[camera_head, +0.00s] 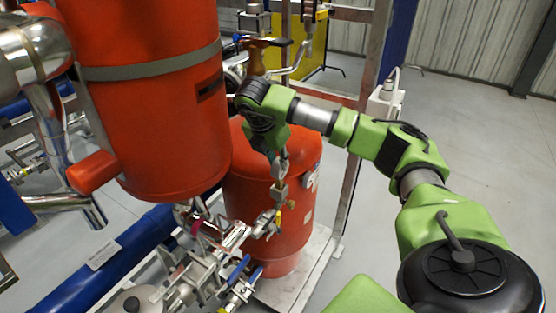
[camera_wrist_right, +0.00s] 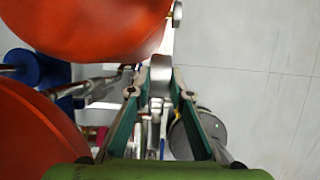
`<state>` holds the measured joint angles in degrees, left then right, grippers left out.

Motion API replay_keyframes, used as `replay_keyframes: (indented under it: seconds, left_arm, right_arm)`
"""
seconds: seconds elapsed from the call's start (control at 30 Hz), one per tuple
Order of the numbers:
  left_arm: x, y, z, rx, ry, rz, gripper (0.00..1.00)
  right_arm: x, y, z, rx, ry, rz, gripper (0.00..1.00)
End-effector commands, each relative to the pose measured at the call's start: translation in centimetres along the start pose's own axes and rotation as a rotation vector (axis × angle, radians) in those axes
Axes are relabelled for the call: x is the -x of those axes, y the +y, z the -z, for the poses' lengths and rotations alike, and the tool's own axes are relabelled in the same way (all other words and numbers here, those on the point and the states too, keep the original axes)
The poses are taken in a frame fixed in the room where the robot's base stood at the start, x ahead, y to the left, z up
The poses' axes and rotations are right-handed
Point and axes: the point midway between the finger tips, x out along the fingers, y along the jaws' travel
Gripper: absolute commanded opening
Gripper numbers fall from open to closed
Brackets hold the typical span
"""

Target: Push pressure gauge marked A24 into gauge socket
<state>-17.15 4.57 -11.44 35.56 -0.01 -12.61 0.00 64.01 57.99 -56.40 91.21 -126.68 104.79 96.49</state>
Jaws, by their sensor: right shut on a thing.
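My right gripper (camera_head: 279,168) reaches down in front of the lower red tank. In the right wrist view its two fingertips (camera_wrist_right: 160,92) are closed on a small grey metal part (camera_wrist_right: 160,75). I cannot tell whether this part is the gauge. A white round-faced thing (camera_head: 312,180), perhaps a gauge dial, shows just right of the gripper against the tank. No A24 marking is readable. Metal fittings (camera_head: 265,222) with a yellow piece lie just below the gripper. I cannot pick out the gauge socket. My left gripper is out of view.
A large red tank (camera_head: 150,110) hangs close left of my right gripper, and the lower red tank (camera_head: 298,225) stands behind it. Blue-handled valves (camera_head: 238,268) and a blue pipe (camera_head: 110,262) lie below. A metal post (camera_head: 356,165) stands right. The grey floor beyond is open.

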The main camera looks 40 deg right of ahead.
Motion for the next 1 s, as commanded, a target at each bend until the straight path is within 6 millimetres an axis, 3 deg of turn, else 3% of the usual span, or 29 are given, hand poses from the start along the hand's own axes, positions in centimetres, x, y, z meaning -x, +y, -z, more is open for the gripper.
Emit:
replay_keyframes:
  seconds: [1.0]
  left_arm:
    - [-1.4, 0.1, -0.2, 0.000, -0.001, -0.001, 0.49]
  right_arm:
    - [-1.5, 0.0, 0.6, -0.001, -0.001, -0.001, 0.07]
